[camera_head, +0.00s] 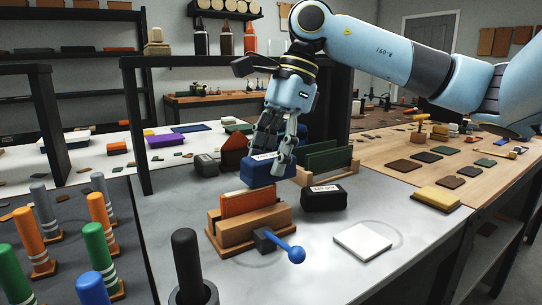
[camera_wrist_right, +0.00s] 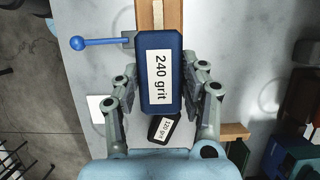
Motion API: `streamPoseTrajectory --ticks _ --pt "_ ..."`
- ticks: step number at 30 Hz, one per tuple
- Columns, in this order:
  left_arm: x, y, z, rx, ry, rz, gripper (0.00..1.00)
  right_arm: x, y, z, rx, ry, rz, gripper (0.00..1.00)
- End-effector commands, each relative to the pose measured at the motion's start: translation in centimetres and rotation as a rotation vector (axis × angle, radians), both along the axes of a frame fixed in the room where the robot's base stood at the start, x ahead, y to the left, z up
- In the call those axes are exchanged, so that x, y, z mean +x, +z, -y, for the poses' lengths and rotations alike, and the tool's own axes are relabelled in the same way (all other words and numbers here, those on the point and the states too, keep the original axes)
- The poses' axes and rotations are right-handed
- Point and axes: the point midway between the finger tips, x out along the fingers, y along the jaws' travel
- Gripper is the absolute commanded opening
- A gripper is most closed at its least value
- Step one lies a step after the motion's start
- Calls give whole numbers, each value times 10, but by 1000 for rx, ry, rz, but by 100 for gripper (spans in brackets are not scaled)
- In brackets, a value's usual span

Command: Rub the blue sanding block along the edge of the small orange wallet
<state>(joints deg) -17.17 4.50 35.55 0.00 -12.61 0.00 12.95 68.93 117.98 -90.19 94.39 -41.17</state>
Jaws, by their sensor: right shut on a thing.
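My right gripper (camera_head: 268,160) is shut on the blue sanding block (camera_head: 264,175), labelled "240 grit" in the right wrist view (camera_wrist_right: 160,78). The small orange wallet (camera_head: 248,202) stands on edge in a wooden clamp (camera_head: 243,230) on the grey table. The clamp has a blue ball-ended lever (camera_head: 293,253). The block is held above the table, close above and behind the wallet in the head view. Whether it touches the wallet's edge cannot be told. In the right wrist view the block covers part of the clamp (camera_wrist_right: 142,18). My left gripper is not in view.
A black block labelled "120 grit" (camera_head: 323,199) sits right of the clamp. A white square pad (camera_head: 367,241) lies further right. A wooden rack with green panels (camera_head: 328,158) stands behind. A dark post (camera_head: 187,262) rises at front left. The grey tabletop near the pad is clear.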

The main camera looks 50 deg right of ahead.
Motion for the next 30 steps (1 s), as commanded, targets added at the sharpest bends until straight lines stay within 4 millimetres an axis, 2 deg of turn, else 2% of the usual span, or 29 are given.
streamPoseTrajectory --ticks 30 --pt "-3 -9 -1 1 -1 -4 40 0 -10 0 0 0 0 0"
